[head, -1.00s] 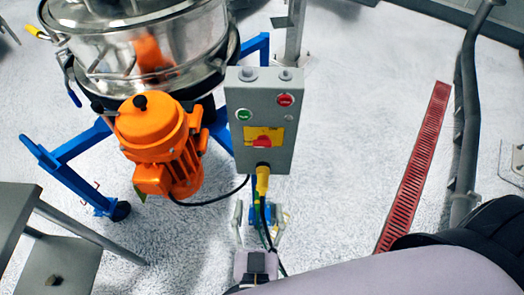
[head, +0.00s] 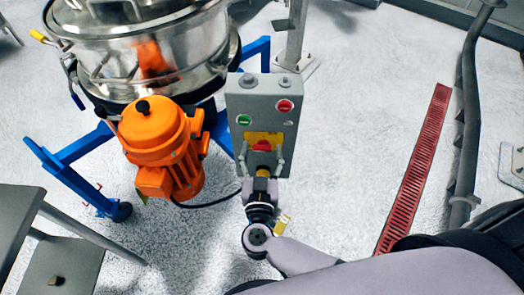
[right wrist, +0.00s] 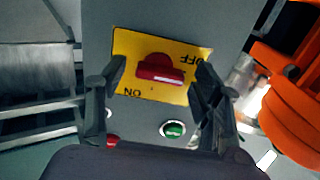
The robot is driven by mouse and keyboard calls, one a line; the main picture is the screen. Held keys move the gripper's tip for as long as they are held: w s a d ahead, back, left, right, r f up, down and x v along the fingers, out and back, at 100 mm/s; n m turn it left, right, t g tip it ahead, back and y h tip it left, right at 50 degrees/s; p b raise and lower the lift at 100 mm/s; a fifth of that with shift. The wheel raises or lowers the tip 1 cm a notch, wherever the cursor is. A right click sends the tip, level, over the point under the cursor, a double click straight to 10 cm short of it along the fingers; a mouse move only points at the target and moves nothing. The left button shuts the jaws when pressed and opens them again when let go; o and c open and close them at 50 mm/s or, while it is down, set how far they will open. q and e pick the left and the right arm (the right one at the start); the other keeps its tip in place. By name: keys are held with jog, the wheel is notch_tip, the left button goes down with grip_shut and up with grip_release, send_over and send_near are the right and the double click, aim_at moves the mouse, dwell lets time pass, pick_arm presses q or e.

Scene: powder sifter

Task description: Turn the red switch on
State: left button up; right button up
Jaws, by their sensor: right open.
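The red switch (head: 262,145) is a rotary knob on a yellow plate on the grey control box (head: 284,140). In the right wrist view the red switch (right wrist: 160,69) shows close up, with OFF and ON printed upside down on the yellow plate (right wrist: 200,55). My right gripper (head: 261,158) is open in front of the switch, with one finger on each side of it. In the right wrist view the open fingers (right wrist: 157,80) flank the knob, with gaps on both sides. Whether they touch the box is unclear. My left gripper is not in view.
A green button (head: 243,119) and a red button (head: 284,106) sit above the switch on the box. An orange motor (head: 160,145) and the steel sifter (head: 150,50) stand to the left on a blue frame (head: 75,165).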

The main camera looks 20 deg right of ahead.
jog(key=shift+w, duration=0.1)
jog(key=shift+c, duration=0.5)
jog(key=c, duration=1.1)
